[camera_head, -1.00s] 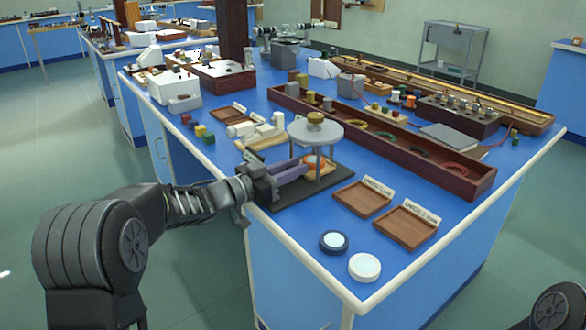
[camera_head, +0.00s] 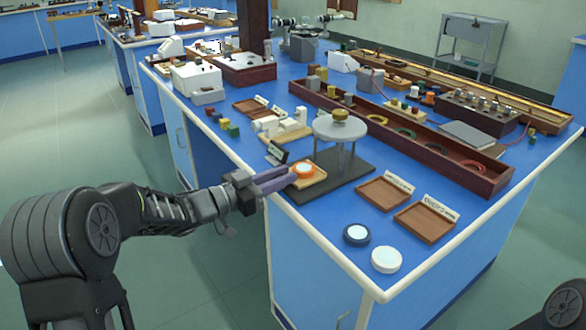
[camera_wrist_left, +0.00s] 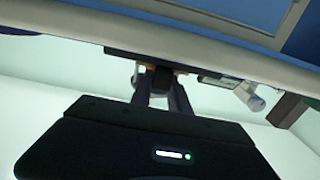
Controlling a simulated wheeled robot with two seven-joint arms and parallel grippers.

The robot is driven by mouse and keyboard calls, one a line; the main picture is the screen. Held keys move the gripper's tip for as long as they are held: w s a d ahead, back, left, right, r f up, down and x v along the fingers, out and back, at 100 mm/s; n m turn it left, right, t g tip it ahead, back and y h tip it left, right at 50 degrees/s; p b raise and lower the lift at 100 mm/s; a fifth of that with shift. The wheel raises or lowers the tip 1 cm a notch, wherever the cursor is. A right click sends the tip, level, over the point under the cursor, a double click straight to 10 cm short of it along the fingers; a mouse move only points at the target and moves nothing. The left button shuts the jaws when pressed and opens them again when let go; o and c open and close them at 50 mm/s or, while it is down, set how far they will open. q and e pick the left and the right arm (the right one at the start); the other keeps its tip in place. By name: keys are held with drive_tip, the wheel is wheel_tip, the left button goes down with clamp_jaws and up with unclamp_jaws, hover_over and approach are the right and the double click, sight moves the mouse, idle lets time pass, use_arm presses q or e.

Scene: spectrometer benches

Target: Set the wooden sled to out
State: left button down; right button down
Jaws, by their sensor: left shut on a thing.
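The wooden sled (camera_head: 313,186) is a small light-wood tray with an orange ring and pale disc (camera_head: 304,170) on it. My left gripper (camera_head: 288,179) reaches in from the left and is shut on the sled's near-left end. In the left wrist view the fingers (camera_wrist_left: 160,90) point at the bench edge; their tips and the sled are mostly hidden. My right gripper is out of view.
Two wooden trays (camera_head: 383,193) with labels sit right of the stand, with two round discs (camera_head: 357,235) near the front edge. A small dark sign (camera_head: 277,153) stands close behind the sled. A long dark-red trough (camera_head: 400,135) lies behind the stand.

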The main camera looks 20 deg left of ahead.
use_arm(q)
drive_tip(key=c, duration=1.7)
unclamp_jaws()
drive_tip(key=shift+a+f, duration=0.15)
drive_tip(key=o, duration=0.3)
drive_tip(key=shift+s+a, duration=0.1)
drive_tip(key=shift+s, duration=0.1)
drive_tip(key=shift+o, duration=0.8)
drive_tip(key=v, duration=0.7)
drive_tip(key=shift+s+a+p, duration=0.2)
drive_tip(key=shift+s+p, duration=0.1)
drive_tip(key=shift+p, duration=0.1)
